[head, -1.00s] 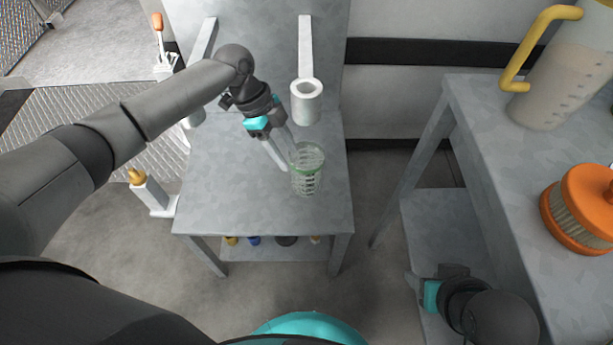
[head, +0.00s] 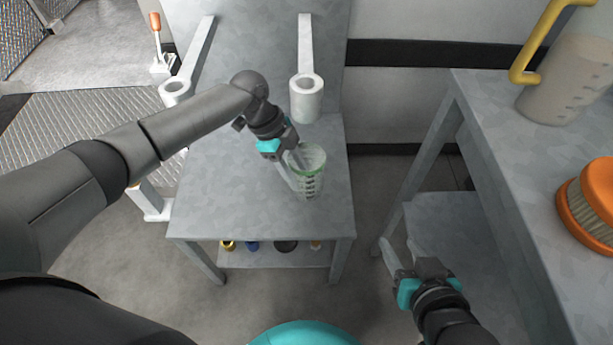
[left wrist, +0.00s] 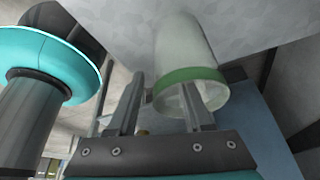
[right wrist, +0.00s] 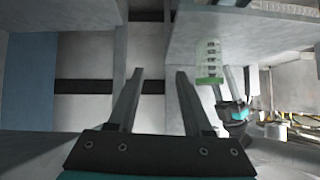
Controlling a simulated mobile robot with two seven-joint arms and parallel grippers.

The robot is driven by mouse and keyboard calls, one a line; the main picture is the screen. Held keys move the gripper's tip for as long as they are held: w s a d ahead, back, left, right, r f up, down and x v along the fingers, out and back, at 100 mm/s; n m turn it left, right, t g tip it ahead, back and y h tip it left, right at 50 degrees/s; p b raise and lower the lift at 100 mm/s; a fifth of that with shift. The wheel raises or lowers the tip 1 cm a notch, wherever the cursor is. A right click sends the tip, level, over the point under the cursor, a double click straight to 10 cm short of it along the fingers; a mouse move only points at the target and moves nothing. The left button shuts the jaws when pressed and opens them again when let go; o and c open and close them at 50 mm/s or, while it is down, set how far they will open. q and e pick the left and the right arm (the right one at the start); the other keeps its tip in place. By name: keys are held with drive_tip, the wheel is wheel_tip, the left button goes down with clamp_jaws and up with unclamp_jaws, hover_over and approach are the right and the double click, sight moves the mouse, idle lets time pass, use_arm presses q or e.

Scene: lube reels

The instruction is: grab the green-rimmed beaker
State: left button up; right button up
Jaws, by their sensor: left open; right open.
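The clear beaker (head: 310,180) with a green rim stands upright on the grey metal table. It also shows in the left wrist view (left wrist: 182,45) and, upside down, in the right wrist view (right wrist: 208,60). My left gripper (head: 293,170) is open at the beaker's left side. In the left wrist view, one finger lies left of the beaker and the other overlaps its rim opening; I cannot tell whether that finger is inside or touches. My right gripper (head: 400,248) is open and empty, low between the table and the right-hand bench.
White ring holders (head: 306,98) stand at the table's back, right and left (head: 176,92). The right-hand bench (head: 500,130) carries a yellow-handled jug (head: 562,90) and an orange filter (head: 588,205). A lower shelf (head: 275,256) under the table holds small coloured items.

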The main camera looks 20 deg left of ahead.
sight(309, 192)
use_arm(q)
drive_tip(key=shift+d+f+b, duration=0.2)
drive_tip(key=shift+f+b, duration=0.15)
drive_tip(key=shift+f, duration=0.2)
drive_tip(key=shift+b+x, duration=0.4)
drive_tip(key=shift+x, duration=0.35)
drive_tip(key=shift+d+f+b, duration=0.3)
drive_tip(key=shift+f+b, duration=0.1)
drive_tip(key=shift+f, duration=0.25)
drive_tip(key=shift+d+f, duration=0.15)
drive_tip(key=shift+f, duration=0.3)
use_arm(e)
drive_tip(key=shift+w+a+r+t+y, duration=0.1)
drive_tip(key=shift+a+r+t+y, duration=0.35)
drive_tip(key=shift+a+t, duration=0.35)
drive_tip(key=shift+s+a+r+t+y, duration=0.1)
drive_tip(key=shift+a+r+t+y, duration=0.3)
drive_tip(key=shift+a+t, duration=0.35)
drive_tip(key=shift+w+a+r+t+y, duration=0.1)
drive_tip(key=shift+a+r+t+y, duration=0.4)
drive_tip(key=shift+t, duration=0.45)
drive_tip(key=shift+a+f, duration=0.1)
drive_tip(key=shift+f, duration=0.05)
use_arm(q)
clamp_jaws()
